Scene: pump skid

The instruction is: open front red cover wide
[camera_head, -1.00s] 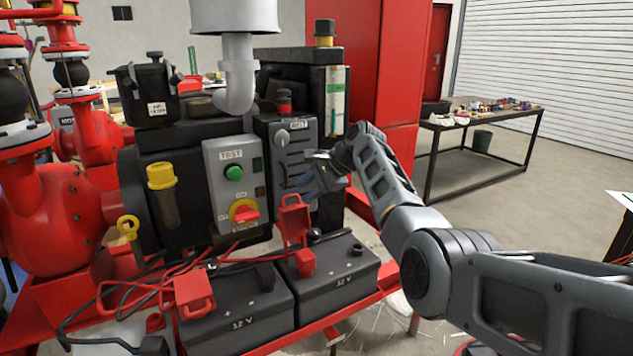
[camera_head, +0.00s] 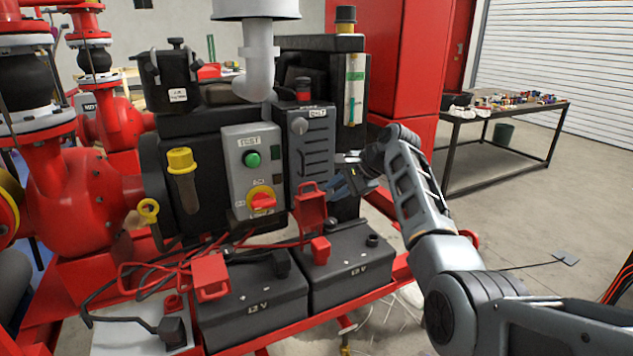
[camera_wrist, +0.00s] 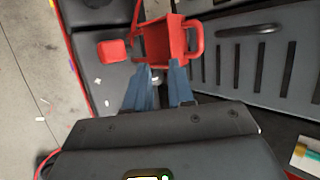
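A red hinged cover (camera_head: 311,205) stands raised at the right-hand black battery (camera_head: 350,275), close to my gripper. A second red cover (camera_head: 210,277) stands at the left-hand battery (camera_head: 250,310). I cannot tell for sure which one counts as the front cover. My gripper (camera_head: 333,186) is just right of the raised cover. In the wrist view, the cover (camera_wrist: 166,38) shows as an open box with a loop handle (camera_wrist: 195,38). The blue fingers of my gripper (camera_wrist: 160,66) are apart, their tips at the cover's near edge. I cannot tell whether they touch it.
A grey control box (camera_head: 252,170) with a green button and red-yellow switch stands left of the gripper. A dark vented panel (camera_head: 310,155) is behind the raised cover. Red cables run over the batteries. A red frame rail (camera_head: 300,330) runs along the front.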

